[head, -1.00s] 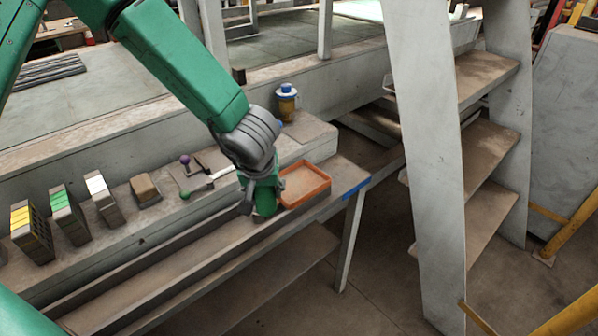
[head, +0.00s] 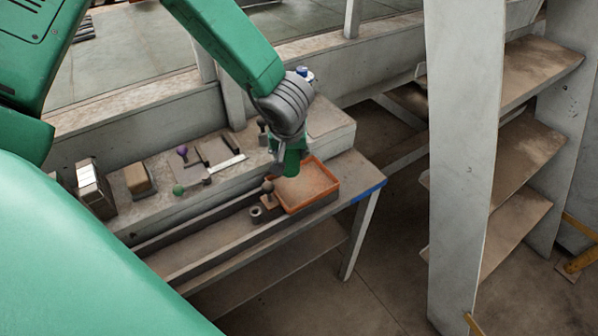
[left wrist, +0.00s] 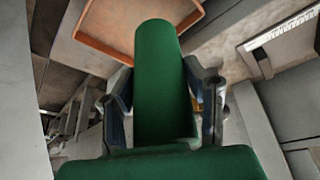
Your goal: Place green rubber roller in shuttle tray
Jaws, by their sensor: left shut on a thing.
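The green rubber roller (head: 291,162) is held in my left gripper (head: 287,146), hanging roughly upright over the back left part of the orange shuttle tray (head: 311,183). Whether its lower end touches the tray floor, I cannot tell. In the left wrist view, the roller (left wrist: 163,70) sits between the two fingers, which are shut on it. The tray's orange rim (left wrist: 104,49) shows behind it at the top. The tray's visible floor is bare. My right gripper is not in view.
A knobbed wooden piece (head: 269,198) and a small ring (head: 256,214) lie left of the tray in the rail. Blocks (head: 139,179) and small tools (head: 226,168) lie on the ledge to the left.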

